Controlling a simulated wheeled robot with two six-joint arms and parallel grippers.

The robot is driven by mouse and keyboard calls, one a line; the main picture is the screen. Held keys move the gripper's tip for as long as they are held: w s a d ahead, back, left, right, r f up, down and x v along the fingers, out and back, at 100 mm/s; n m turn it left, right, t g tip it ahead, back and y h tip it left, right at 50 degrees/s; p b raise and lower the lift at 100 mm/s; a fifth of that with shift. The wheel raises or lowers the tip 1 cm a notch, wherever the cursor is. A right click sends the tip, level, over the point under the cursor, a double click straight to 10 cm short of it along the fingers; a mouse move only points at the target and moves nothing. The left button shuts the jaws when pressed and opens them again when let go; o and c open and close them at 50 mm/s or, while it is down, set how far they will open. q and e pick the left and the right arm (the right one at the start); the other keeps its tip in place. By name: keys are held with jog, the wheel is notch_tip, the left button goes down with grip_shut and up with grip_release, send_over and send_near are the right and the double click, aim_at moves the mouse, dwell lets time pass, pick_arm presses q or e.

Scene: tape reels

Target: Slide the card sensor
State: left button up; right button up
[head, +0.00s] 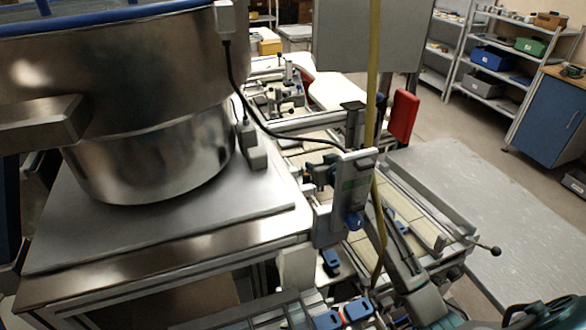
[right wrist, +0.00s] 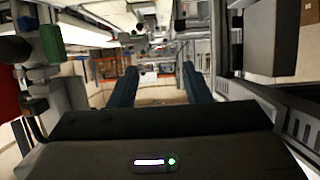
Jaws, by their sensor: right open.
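What may be the card sensor is a pale grey upright box (head: 354,183) with a small greenish panel, right of the steel drum in the head view. A black cable runs to its top, and a blue knob (head: 354,221) sits below it. I cannot tell for certain that it is the sensor. My right gripper (head: 397,222) is close to the right of this box, partly lost among machine parts. In the right wrist view its two dark blue fingers (right wrist: 159,88) stand apart with nothing between them. My left gripper is not in view.
A large steel drum (head: 150,150) stands on a metal plate at left. A yellow strip (head: 374,70) hangs beside the grey box. A red panel (head: 403,116) is behind.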

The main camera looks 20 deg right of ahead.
jog(key=p, duration=0.3)
send_near(307, 177)
jog(key=shift+w+f, duration=0.35)
jog(key=shift+w, duration=0.05)
jog(key=p+x, duration=0.2)
jog(key=x, duration=0.4)
jog(key=shift+w+d+r, duration=0.1)
jog(key=shift+w+r, duration=0.05)
jog(key=shift+w, duration=0.05)
jog(key=shift+w+f, duration=0.3)
jog(key=shift+w, duration=0.25)
grip_shut()
